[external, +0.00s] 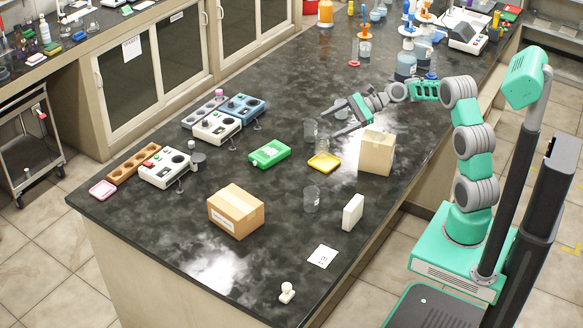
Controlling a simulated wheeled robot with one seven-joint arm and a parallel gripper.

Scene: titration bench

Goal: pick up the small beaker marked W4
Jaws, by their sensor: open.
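Small clear glass beakers stand on the dark bench. One beaker (311,199) stands alone near the front, between a cardboard box and a white block. Another beaker (310,131) stands just left of my gripper. The markings are too small to read, so I cannot tell which beaker is W4. My gripper (329,124) is open, with its fingers pointing left above the bench, behind the yellow tray. I see nothing held between the fingers. More clear glass near the fingers is partly covered by them.
A yellow tray (324,163) and a cardboard box (376,153) lie close to my gripper. Another box (236,211), a white block (352,212) and a green device (269,153) stand nearer the front. Stirrers (217,126) are at left.

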